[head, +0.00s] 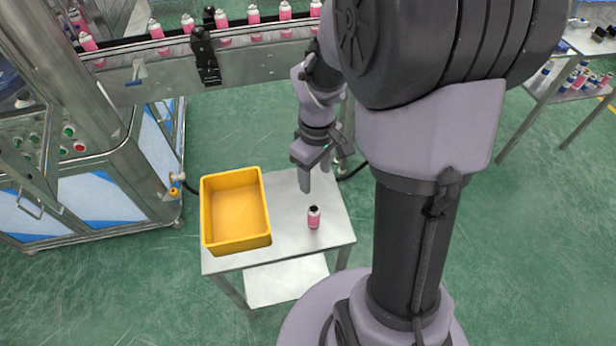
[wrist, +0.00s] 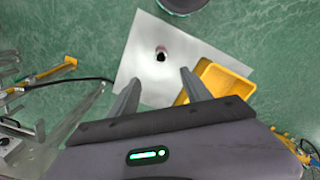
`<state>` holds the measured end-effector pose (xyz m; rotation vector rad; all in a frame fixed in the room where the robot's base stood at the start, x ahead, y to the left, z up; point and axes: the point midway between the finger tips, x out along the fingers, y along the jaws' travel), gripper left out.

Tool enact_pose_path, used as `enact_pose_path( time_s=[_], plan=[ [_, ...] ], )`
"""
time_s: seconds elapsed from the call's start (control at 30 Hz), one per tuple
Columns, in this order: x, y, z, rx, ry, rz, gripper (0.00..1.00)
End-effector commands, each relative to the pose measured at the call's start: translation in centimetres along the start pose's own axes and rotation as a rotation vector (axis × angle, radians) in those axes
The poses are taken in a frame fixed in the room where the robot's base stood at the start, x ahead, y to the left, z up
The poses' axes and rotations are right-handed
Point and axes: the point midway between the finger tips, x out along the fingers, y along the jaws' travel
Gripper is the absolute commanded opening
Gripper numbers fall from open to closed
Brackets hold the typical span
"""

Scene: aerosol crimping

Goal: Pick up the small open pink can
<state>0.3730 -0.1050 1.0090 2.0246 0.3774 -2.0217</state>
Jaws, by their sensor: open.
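The small pink can (head: 314,218) stands upright on the small metal table (head: 290,225), with a dark open top. In the wrist view the can (wrist: 161,54) shows from above, ahead of the fingertips and roughly between their lines. My gripper (head: 312,185) is open and empty above the table, a little behind the can in the head view. Its two fingers also show apart in the wrist view (wrist: 158,88). They do not touch the can.
A yellow bin (head: 236,212) stands on the table's left side, close to the can. A conveyor (head: 215,55) with several pink cans runs along the back. A machine (head: 80,170) stands at left. The table around the can is clear.

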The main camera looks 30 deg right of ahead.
Motion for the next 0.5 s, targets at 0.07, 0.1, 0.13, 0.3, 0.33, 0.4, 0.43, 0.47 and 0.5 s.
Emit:
enact_pose_path(
  time_s=[0.07,0.1,0.13,0.3,0.33,0.4,0.43,0.47,0.5],
  plan=[
    [2.5,-0.1,0.1,0.000,-0.004,-0.004,0.57],
    [3.9,-0.1,0.1,0.000,-0.004,-0.004,0.57],
    [4.9,-0.1,0.1,0.000,-0.004,-0.004,0.57],
    [9.7,-0.1,0.1,0.001,-0.003,-0.003,0.57],
    [10.3,-0.1,0.1,0.002,-0.003,-0.003,0.57],
    [11.3,-0.1,0.1,0.002,-0.002,-0.002,0.57],
    [11.6,-0.1,0.1,0.002,-0.002,-0.002,0.57],
    [11.8,-0.1,0.1,0.002,-0.002,-0.002,0.57],
    [12.0,-0.1,0.1,0.002,-0.001,-0.001,0.57]
  ],
)
